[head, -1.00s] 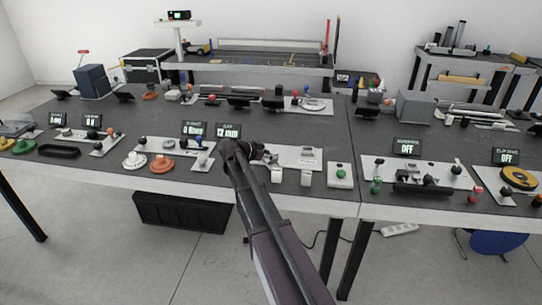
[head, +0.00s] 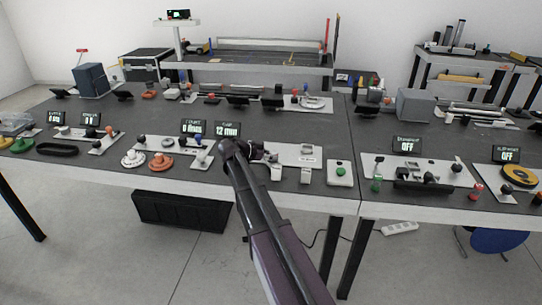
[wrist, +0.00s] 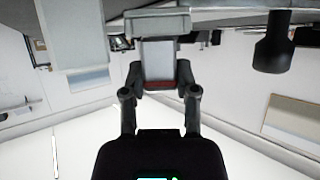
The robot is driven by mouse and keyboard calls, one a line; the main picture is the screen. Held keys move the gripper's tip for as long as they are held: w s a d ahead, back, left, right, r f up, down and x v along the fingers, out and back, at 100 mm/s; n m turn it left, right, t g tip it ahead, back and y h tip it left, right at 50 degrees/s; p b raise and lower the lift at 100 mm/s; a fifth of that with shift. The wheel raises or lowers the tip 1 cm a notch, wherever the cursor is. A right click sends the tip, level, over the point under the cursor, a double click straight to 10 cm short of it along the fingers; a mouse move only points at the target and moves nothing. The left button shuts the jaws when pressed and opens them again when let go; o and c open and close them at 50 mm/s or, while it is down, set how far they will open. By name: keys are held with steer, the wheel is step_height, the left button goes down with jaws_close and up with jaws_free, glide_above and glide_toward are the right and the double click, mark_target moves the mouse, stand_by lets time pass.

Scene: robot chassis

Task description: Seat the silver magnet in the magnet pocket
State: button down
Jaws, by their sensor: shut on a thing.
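My gripper (head: 262,156) is low over the front part of the bench, beside a pale plate (head: 303,161). In the wrist view my gripper (wrist: 160,82) is shut on a pale silver block with a red lower edge, which looks like the silver magnet (wrist: 158,60). The block stands between the two fingers, and its far end meets or overlaps a wider grey piece (wrist: 157,22); I cannot tell whether they touch. In the head view my arm and gripper hide most of the held block. I cannot make out the magnet pocket for certain.
Two small white blocks (head: 276,172) (head: 306,175) and a green-button box (head: 341,173) stand at the bench's front edge. A display reading 12 mm (head: 228,129) stands behind my gripper. Knobs and plates (head: 190,160) lie left. A dark knob (wrist: 272,50) hangs near in the wrist view.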

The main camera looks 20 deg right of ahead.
mark_target(271, 153)
steer(key=shift+f+b, duration=0.55)
steer(key=shift+f, duration=0.1)
steer(key=shift+c, duration=1.5)
jaws_free()
steer(key=shift+r, duration=0.2)
step_height(271, 153, up, 8)
steer(key=p, duration=0.8)
steer(key=shift+f, duration=0.1)
steer(key=shift+s, duration=0.1)
